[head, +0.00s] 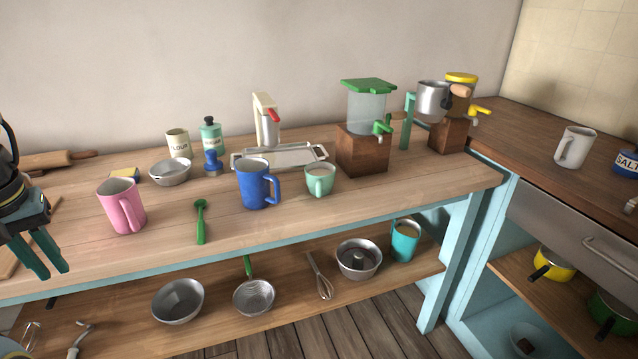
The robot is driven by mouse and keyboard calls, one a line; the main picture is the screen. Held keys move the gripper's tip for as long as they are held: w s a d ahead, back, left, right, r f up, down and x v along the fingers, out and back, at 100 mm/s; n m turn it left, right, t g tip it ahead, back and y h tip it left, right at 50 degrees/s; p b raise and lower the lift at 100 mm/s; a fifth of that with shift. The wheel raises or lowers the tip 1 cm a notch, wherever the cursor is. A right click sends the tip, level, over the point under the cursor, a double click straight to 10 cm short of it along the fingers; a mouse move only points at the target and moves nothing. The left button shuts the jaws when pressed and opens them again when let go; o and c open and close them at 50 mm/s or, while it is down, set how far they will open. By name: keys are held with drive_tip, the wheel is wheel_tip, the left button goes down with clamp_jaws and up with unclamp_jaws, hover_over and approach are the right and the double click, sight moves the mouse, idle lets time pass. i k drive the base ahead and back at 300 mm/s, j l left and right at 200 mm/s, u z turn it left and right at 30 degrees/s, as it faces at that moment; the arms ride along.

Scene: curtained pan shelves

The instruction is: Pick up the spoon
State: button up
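A green spoon (201,222) lies on the wooden table top between a pink mug (122,205) and a blue mug (257,185). Its round end points to the back and its handle points to the table's front edge. My gripper (42,268) is at the left edge of the head view, with two green fingers pointing down. The fingers are apart with nothing between them. It is left of the spoon and the pink mug, well apart from both.
A metal bowl (170,172), blue stamp-like tool (212,163) and mint cup (320,180) stand around the spoon. A green-lidded dispenser (366,108) stands farther right. Pans and a whisk (320,277) rest on the lower shelf (120,335). The table around the spoon is clear.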

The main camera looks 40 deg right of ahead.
sight(201, 205)
drive_tip(key=k+l+u, duration=0.1)
drive_tip(key=l+u, duration=0.25)
drive_tip(key=l, duration=0.15)
drive_tip(key=k+l+u, duration=0.1)
drive_tip(key=l+u, duration=0.25)
drive_tip(key=l, duration=0.1)
